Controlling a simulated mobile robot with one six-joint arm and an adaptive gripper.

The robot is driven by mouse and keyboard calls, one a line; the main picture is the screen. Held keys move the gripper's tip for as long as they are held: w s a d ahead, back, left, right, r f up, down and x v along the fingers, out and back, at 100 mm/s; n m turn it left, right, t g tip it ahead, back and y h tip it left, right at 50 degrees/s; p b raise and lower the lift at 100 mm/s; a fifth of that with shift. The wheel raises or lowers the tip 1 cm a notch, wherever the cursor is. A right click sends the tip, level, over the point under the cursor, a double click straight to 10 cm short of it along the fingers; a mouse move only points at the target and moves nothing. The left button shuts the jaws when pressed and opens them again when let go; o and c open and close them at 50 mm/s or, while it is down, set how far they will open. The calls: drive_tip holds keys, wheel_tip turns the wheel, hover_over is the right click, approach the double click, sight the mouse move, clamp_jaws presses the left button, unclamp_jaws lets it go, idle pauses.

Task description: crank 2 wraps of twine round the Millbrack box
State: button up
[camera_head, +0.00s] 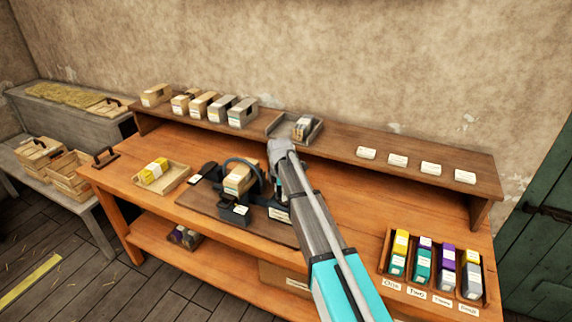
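A tan box with a white label (239,179) sits in a dark ring-shaped device (257,165) on a dark base board (195,204) on the workbench. I cannot read the label, so I cannot tell whether it is the Millbrack box. A small dark block with a white tag (234,214) stands in front of it. My arm reaches in from the lower right. My gripper (276,187) is just right of the ring, pointing down. Its fingers are small and partly hidden by my arm, as is any crank there. I cannot make out twine on the box.
A back shelf (345,153) holds several labelled boxes and a grey tray (272,124). A wooden tray (176,177) with a yellow item is at left. A rack (383,255) of coloured blocks is at right. Bare bench lies between my arm and the rack.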

drive_tip(key=n, duration=0.1)
drive_tip(key=s+d+n, duration=0.1)
drive_tip(key=n, duration=0.2)
drive_tip(key=d+n, duration=0.1)
drive_tip(key=n, duration=0.1)
drive_tip(key=shift+s, duration=0.3)
wheel_tip(320, 180, up, 14)
drive_tip(key=p, duration=1.3)
drive_tip(key=shift+p, duration=0.4)
drive_tip(key=shift+f, duration=0.3)
wheel_tip(320, 180, down, 13)
drive_tip(key=b, duration=1.4)
drive_tip(key=shift+f, duration=0.2)
drive_tip(key=shift+c, duration=0.3)
clamp_jaws()
